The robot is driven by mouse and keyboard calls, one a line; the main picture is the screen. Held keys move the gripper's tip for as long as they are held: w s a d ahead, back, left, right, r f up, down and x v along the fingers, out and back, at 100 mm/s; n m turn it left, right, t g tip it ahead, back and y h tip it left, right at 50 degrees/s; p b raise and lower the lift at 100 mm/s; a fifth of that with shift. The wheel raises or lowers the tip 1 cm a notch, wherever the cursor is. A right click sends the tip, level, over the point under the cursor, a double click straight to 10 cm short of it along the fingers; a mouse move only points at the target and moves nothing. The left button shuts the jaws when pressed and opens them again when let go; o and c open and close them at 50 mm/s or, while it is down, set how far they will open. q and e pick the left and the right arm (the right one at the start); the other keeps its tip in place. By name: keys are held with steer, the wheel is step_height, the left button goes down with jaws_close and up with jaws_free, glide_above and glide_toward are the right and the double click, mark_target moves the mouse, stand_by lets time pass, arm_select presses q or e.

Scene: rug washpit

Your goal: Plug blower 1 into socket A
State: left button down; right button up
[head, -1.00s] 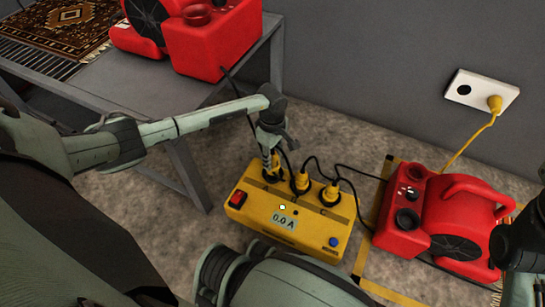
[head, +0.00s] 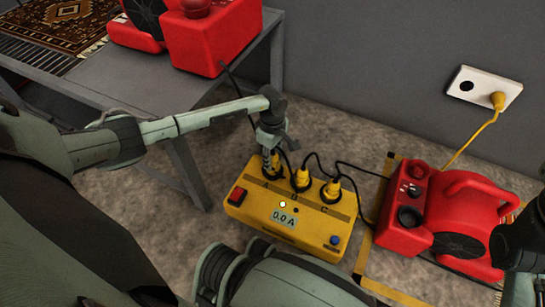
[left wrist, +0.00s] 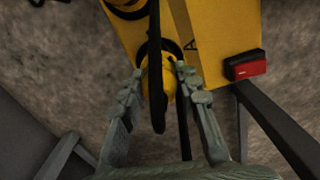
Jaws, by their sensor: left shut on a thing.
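A yellow power box (head: 290,215) sits on the floor, with sockets lettered A, B and C, a red switch and a display reading 0.0 A. My left gripper (head: 271,150) is above the leftmost socket, A. In the left wrist view its fingers are closed around a yellow plug (left wrist: 163,78) with a black cord, over the socket's dark ring beside the letter A. The plug looks upright at the socket; I cannot tell how deeply it sits. A red blower (head: 208,40) stands on the table, its black cord running down towards my left gripper.
Yellow plugs (head: 301,178) (head: 331,190) with black cords fill the other two sockets. A second red blower (head: 460,215) stands on the floor to the right, inside yellow tape. A white wall outlet (head: 484,88) holds a yellow plug. The grey table (head: 120,75) stands left, near my left arm.

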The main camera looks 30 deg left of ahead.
arm_select(q)
steer(key=shift+f, duration=0.25)
steer(key=shift+f, duration=0.35)
steer(key=shift+f, duration=0.2)
steer(key=c, duration=1)
jaws_free()
